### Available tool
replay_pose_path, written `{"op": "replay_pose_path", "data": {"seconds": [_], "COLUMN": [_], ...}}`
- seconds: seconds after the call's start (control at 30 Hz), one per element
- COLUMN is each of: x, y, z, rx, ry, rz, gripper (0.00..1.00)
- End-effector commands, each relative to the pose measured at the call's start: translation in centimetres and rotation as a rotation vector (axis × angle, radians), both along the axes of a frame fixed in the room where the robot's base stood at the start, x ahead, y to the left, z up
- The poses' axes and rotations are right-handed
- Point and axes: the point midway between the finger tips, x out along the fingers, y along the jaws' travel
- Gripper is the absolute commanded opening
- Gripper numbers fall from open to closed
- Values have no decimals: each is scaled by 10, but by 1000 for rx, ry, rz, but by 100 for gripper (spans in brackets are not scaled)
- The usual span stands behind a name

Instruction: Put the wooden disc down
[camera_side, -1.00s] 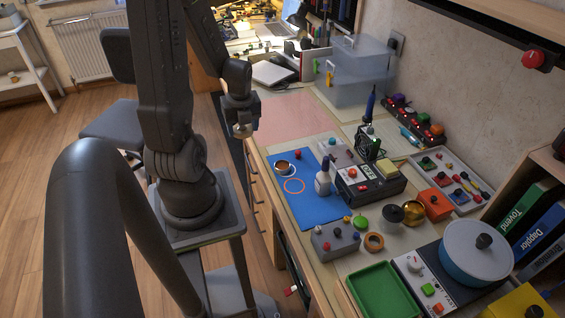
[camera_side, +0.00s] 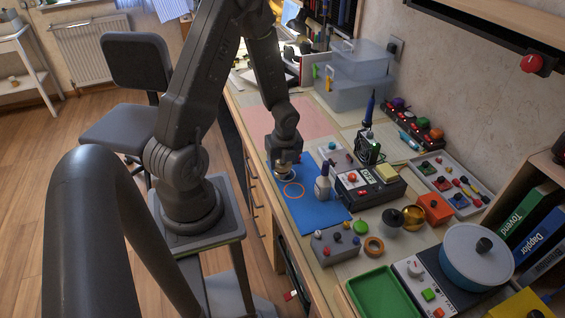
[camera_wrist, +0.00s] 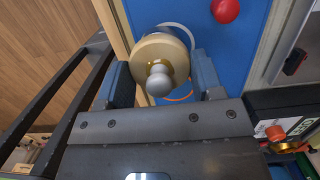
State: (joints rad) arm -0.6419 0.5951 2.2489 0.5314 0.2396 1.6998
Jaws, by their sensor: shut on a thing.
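The wooden disc (camera_wrist: 157,50) is pale, with a grey knob on a brass-coloured collar. In the wrist view it sits between the two fingers of my gripper (camera_wrist: 160,80), which is shut on it. In the side view my gripper (camera_side: 284,163) is low over the far left part of the blue mat (camera_side: 318,208). A white ring outline (camera_wrist: 178,30) on the mat shows partly from behind the disc. An orange ring outline (camera_side: 293,191) lies just nearer on the mat. I cannot tell whether the disc touches the mat.
A red ball (camera_wrist: 226,10) lies on the mat near the disc. A grey button box (camera_side: 335,244) and a green tray (camera_side: 382,290) are nearer. The near mat is clear.

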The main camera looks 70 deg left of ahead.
Motion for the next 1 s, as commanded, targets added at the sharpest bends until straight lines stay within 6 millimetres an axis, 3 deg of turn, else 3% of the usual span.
{"op": "replay_pose_path", "data": {"seconds": [0.1,0.53,0.57,0.6,0.8,1.0], "x": [0,0,0,0,0,0], "y": [0,0,0,0,0,0], "z": [-10,-15,-14,-14,-14,-14], "rx": [-1,0,0,0,0,0], "ry": [0,-1,-1,-1,-1,-1], "rz": [0,0,0,1,0,0], "gripper": [38,38,64,68,86,86]}}
